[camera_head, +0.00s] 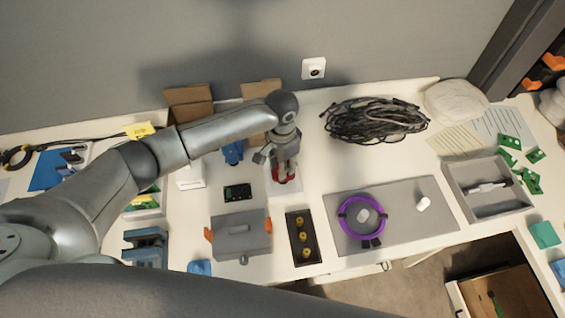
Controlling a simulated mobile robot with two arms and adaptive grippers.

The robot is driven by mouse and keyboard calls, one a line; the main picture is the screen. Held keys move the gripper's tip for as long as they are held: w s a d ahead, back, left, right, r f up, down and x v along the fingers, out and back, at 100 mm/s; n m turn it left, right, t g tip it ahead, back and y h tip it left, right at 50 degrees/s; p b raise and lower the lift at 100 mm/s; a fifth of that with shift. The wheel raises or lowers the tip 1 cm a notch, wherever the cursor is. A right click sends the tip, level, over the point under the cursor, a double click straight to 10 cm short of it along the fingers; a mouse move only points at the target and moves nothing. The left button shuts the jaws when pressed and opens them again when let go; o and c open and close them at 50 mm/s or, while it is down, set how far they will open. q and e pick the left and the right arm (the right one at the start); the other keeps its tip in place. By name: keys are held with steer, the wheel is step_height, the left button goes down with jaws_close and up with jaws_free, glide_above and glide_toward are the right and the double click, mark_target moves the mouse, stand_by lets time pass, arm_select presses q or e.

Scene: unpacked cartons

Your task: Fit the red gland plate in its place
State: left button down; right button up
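My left arm reaches in from the left, and my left gripper (284,174) points down over a small white pad or tray (270,188) at the middle of the table. A red part (284,180), probably the red gland plate, shows at the fingertips and is mostly covered by them. I cannot tell whether the fingers are closed on it or only around it. A grey box (240,238) with orange side clips lies in front of the gripper, to the left. The gland plate's place cannot be made out. My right gripper is not in view.
A dark tray with yellow round parts (290,238) is right of the grey box. A purple ring (345,225) lies on a grey mat (400,195). A black cable coil (375,118) is behind, an open grey tray (505,202) at right. A dark display module (237,192) sits left of the gripper.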

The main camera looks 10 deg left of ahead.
arm_select(q)
steer(key=shift+f+b, duration=1.05)
steer(key=shift+f, duration=1.25)
steer(key=c, duration=1.1)
jaws_free()
steer(key=shift+o, duration=0.2)
steer(key=shift+r, duration=0.1)
step_height(320, 180, up, 12)
steer(key=shift+f, duration=0.1)
